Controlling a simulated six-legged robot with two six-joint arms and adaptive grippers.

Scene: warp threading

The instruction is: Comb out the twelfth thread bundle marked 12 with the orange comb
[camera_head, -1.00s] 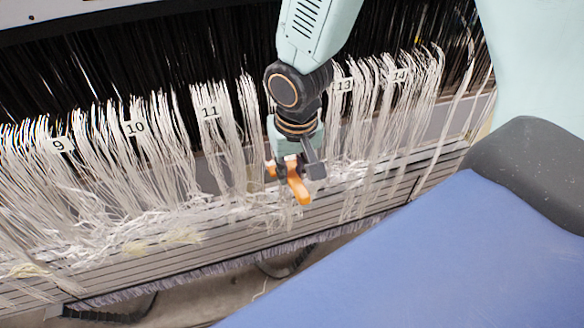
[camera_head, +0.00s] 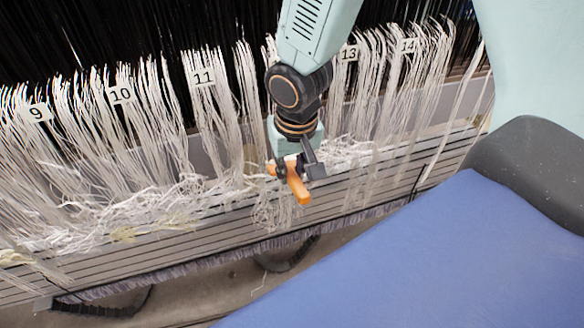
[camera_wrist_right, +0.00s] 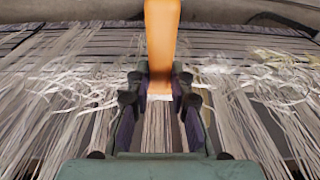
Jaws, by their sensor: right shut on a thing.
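My right gripper (camera_head: 292,172) is shut on the orange comb (camera_head: 297,188), low in front of the warp threads between the labels 11 and 13. In the right wrist view the comb (camera_wrist_right: 161,40) stands between the two dark fingers of the gripper (camera_wrist_right: 160,88), with pale threads running below and behind it. The label 12 is hidden, and my right arm covers most of the threads there. Some loose threads (camera_head: 272,212) hang just below and left of the comb. Whether the comb's teeth are in the threads cannot be told. My left gripper is not in view.
Bundles marked 11 (camera_head: 204,78) and 13 (camera_head: 349,54) flank my arm. Labels 9, 10 and 14 mark others. A grey slatted beam (camera_head: 350,195) runs below, with tangled threads on it at the left. A blue surface (camera_head: 440,260) fills the lower right.

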